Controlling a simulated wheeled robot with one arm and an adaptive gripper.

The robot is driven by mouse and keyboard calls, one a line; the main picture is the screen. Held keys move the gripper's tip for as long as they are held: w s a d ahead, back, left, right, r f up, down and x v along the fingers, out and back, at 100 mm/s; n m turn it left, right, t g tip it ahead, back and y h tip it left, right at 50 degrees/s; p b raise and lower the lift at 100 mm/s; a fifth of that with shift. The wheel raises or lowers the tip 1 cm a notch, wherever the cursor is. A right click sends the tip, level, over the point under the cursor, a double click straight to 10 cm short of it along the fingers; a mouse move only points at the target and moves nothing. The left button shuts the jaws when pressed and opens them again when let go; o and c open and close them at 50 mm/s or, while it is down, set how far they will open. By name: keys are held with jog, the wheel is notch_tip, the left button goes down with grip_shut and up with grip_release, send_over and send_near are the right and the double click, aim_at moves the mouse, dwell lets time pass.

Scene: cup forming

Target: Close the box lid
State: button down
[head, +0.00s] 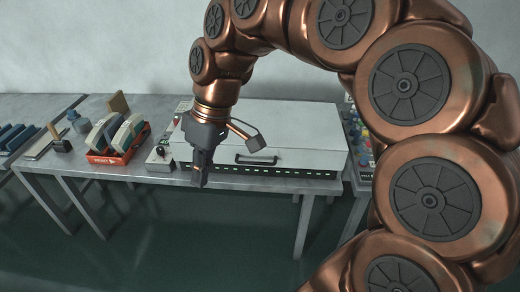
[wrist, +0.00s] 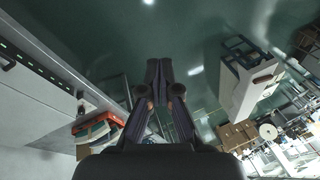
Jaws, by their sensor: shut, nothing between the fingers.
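The box (head: 320,172) is wide and white and stands on the grey table, with a row of small lights along its front. Its white lid (head: 290,122), with a dark handle (head: 257,160) near the front, appears to lie flat and down; I cannot tell whether a small gap is left. My gripper (head: 198,181) is shut and empty, pointing down in front of the box's left front part and left of the handle. In the wrist view, my gripper's fingertips (wrist: 158,66) are together over the floor, with the box (wrist: 30,98) at the left.
A red tray (head: 106,158) with upright plates stands left of the box, with a small grey control box (head: 160,160) between them. Bluish pieces (head: 12,138) lie at the far left. Coloured items (head: 362,140) stand right of the box. The floor (head: 170,235) before the table is clear.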

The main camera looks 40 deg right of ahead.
jog(key=w+d+n+t+y+b, duration=0.3)
jog(key=w+d+b, duration=0.2)
jog(key=w+d, duration=0.8)
jog(key=w+d+f+t+b, duration=0.1)
jog(key=d+f+t+b, duration=0.2)
jog(key=d, duration=0.7)
jog(key=w+d+f+b, duration=0.15)
jog(key=d+f, duration=0.25)
jog(key=d, duration=0.7)
jog(key=shift+n, duration=0.3)
jog(key=w+a+f, duration=0.1)
jog(key=f, duration=0.2)
jog(key=w+a+f+p, duration=0.1)
jog(key=a+f, duration=0.1)
jog(key=f, duration=0.2)
jog(key=w+a+f+p, duration=0.1)
jog(key=a+f, duration=0.1)
jog(key=f, duration=0.2)
jog(key=shift+w+a+f, duration=0.1)
jog(key=shift+w+a, duration=0.15)
jog(key=shift+w, duration=0.15)
jog(key=shift+f, duration=0.1)
